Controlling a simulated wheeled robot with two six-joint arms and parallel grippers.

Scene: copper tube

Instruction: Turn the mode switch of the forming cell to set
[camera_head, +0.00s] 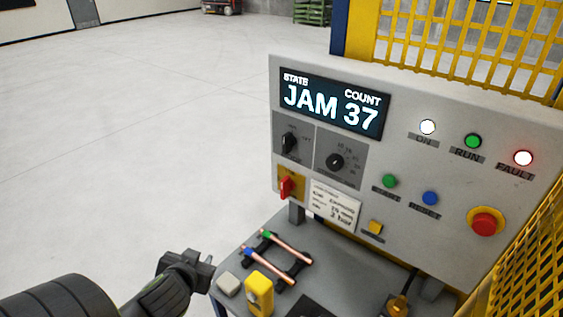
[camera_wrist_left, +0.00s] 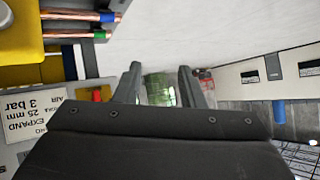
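The control panel (camera_head: 400,190) of the forming cell has a display (camera_head: 333,103) reading JAM 37. Below the display, a black knob (camera_head: 289,142) on a grey plate looks like the mode switch; its labels are too small to read surely. A second black knob (camera_head: 336,161) with a numbered dial is to its right. My left gripper (camera_head: 203,271) is low and left of the panel, beside the shelf's left edge, apart from both knobs. In the left wrist view its two fingers (camera_wrist_left: 160,88) stand apart with nothing between them. My right gripper is not in view.
A red-handled switch (camera_head: 285,187) and a placard (camera_head: 333,205) are below the knobs. Copper tubes (camera_head: 280,248) lie on a black rack on the grey shelf, near a yellow block (camera_head: 260,291). A red stop button (camera_head: 485,222) is at right. Floor left of the panel is clear.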

